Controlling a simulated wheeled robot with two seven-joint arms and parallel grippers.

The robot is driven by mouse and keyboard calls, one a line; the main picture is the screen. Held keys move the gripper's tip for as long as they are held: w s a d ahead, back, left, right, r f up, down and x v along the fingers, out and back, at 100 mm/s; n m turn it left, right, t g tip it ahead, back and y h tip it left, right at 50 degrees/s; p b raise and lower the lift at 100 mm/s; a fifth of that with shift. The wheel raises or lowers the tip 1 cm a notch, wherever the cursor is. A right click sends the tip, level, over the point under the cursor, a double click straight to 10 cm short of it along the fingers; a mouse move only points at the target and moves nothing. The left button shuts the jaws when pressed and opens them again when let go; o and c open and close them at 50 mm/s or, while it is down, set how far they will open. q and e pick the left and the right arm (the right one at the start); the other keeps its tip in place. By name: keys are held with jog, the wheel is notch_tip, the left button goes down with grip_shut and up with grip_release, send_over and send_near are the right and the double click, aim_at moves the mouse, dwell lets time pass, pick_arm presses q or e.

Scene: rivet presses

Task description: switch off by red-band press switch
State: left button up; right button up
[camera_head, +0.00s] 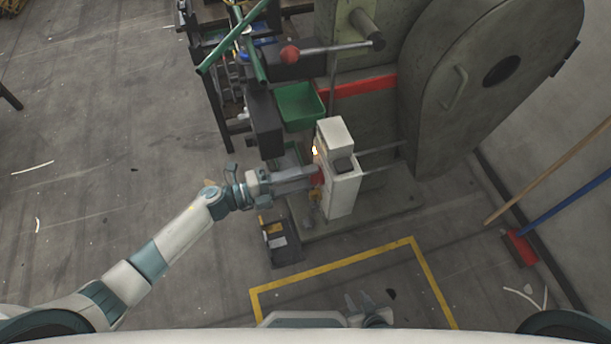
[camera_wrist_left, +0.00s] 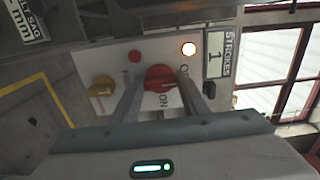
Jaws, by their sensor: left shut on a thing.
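The press with the red band (camera_head: 358,87) stands at the upper right, with a white switch box (camera_head: 342,190) on its front. The box's panel (camera_wrist_left: 112,62) fills the middle of the left wrist view. It carries a red rotary switch (camera_wrist_left: 160,77) with "ON" lettering beside it, a yellow knob (camera_wrist_left: 101,86), a small red button (camera_wrist_left: 134,56) and a glowing lamp (camera_wrist_left: 188,49). My left gripper (camera_head: 316,179) is shut on the red switch, one finger on each side of it. My right gripper (camera_head: 370,310) is low in the head view, away from the box; its jaw state is unclear.
A dark crate (camera_head: 282,243) sits on the floor below my left gripper. A yellow floor line (camera_head: 335,264) crosses the front. A broom head (camera_head: 521,247) is at right. Floor at left is mostly clear.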

pick_arm(q)
jog(key=o, duration=1.1)
jog(key=shift+c, duration=0.2)
jog(key=b+v, duration=0.4)
jog(key=v, duration=1.3)
jog(key=shift+a, duration=0.25)
pick_arm(e)
jog(key=shift+s+d+f+g+h, duration=0.25)
jog(key=shift+s+d+f+g, duration=0.5)
jog(key=shift+d+f, duration=0.15)
jog(key=shift+s+d+f+g+h, duration=0.25)
jog(key=shift+s+d+f+g, duration=0.5)
jog(key=shift+d, duration=0.2)
